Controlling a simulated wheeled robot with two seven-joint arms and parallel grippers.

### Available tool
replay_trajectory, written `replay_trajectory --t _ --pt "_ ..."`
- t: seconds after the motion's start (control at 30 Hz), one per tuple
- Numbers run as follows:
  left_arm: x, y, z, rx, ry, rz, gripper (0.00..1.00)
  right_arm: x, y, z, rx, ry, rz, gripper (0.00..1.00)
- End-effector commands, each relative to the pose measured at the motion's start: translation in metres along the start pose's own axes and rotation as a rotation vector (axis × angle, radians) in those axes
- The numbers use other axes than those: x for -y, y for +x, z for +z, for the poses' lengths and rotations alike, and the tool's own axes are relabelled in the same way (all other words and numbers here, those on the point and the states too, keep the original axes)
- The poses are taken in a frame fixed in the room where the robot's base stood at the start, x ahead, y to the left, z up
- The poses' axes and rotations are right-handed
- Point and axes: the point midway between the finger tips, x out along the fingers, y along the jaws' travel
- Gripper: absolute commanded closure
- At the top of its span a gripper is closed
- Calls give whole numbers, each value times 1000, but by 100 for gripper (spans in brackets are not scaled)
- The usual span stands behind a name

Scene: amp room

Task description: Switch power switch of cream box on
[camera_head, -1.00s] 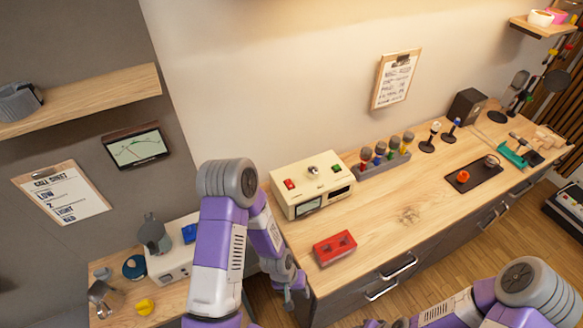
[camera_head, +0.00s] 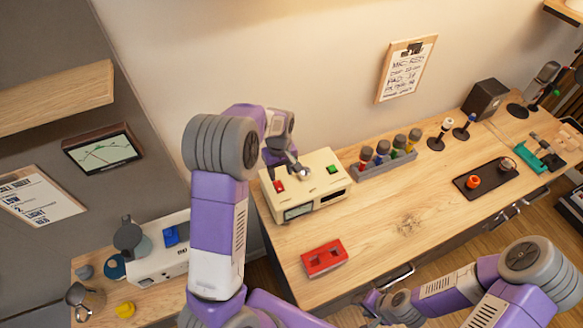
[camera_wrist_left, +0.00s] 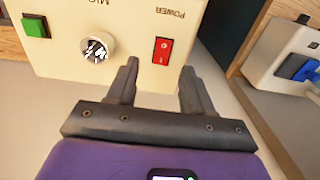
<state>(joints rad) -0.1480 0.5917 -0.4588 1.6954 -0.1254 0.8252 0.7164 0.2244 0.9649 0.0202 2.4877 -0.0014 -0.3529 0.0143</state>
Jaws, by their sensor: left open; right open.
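The cream box (camera_head: 325,202) stands on the wooden counter by the wall. Its top carries a red power switch (camera_head: 279,186), a silver knob and a green button (camera_head: 333,169). The left wrist view shows the red switch (camera_wrist_left: 163,50) labelled POWER, the MIC knob (camera_wrist_left: 97,48) and the green button (camera_wrist_left: 36,27). My left gripper (camera_head: 287,171) is open and empty over the back left of the box. In the wrist view, its fingers (camera_wrist_left: 158,82) point at the box, with the switch just beyond and between them; contact cannot be told. My right gripper (camera_head: 373,306) is low by the counter front.
A white box (camera_head: 160,262) with a blue switch sits on the lower left table. The middle of the counter is clear.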

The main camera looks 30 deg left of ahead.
Motion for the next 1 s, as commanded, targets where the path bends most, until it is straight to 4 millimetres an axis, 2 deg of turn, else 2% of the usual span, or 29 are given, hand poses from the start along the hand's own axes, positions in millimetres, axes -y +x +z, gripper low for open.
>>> replay_trajectory --t 0.17,0.4,0.53,0.9,1.0 --pt "1 15 1 3 0 -3 49 0 -2 2 5 1 0 57" --pt "1 54 1 4 -1 -3 49 2 -5 2 4 1 0 57" --pt "0 68 1 2 1 -1 49 2 -6 2 3 1 0 57" --pt "0 76 0 1 1 1 49 2 -7 2 3 1 0 57" --pt "0 76 0 1 1 1 63 2 -7 2 3 1 0 57"
